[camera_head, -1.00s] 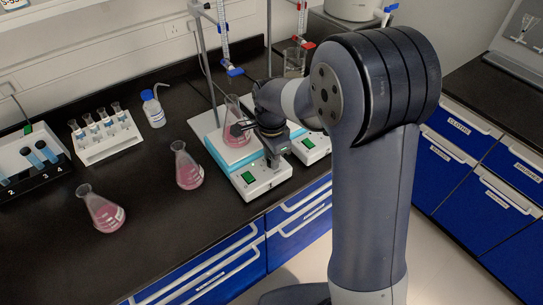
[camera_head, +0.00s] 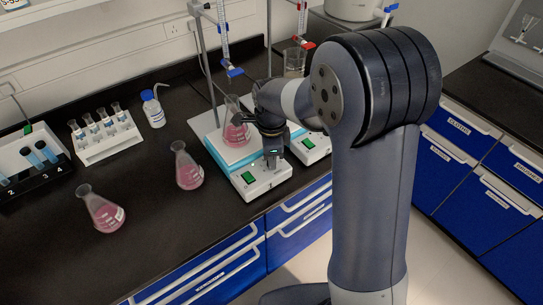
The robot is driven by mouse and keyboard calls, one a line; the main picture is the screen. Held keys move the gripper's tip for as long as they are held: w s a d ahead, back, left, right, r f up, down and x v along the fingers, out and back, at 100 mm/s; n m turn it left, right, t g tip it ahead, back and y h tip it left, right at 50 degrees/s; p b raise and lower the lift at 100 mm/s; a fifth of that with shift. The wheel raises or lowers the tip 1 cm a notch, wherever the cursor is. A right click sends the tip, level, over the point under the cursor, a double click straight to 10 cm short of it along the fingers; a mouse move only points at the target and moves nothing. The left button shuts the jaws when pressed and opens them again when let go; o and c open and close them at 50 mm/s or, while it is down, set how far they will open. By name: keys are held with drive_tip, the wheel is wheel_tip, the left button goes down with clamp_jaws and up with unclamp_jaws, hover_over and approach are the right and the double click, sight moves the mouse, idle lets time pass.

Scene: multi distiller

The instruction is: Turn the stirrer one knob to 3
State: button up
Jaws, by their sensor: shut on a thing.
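Stirrer one (camera_head: 257,187) is a white box with a blue edge, a white top plate and a green switch (camera_head: 249,177) on its sloped front panel. My gripper (camera_head: 271,163) reaches down onto the right part of this panel. It is shut at the place of the stirrer's knob. The knob itself and its scale are hidden behind the gripper, so its setting cannot be read. A conical flask with pink liquid (camera_head: 235,134) stands on the stirrer's plate, partly covered by a dark part of my wrist.
A second stirrer (camera_head: 317,150) stands close on the right, partly behind my arm. Burette stands rise behind. Two pink flasks (camera_head: 188,174) (camera_head: 104,213), a wash bottle (camera_head: 153,112) and a tube rack (camera_head: 110,148) stand to the left. The front counter is clear.

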drive_tip(key=o, duration=1)
drive_tip(key=shift+r, duration=0.1)
wheel_tip(320, 180, up, 11)
drive_tip(key=shift+f, duration=0.2)
wheel_tip(320, 180, down, 11)
drive_tip(key=shift+r, duration=0.1)
idle(0.4)
drive_tip(key=shift+n, duration=0.3)
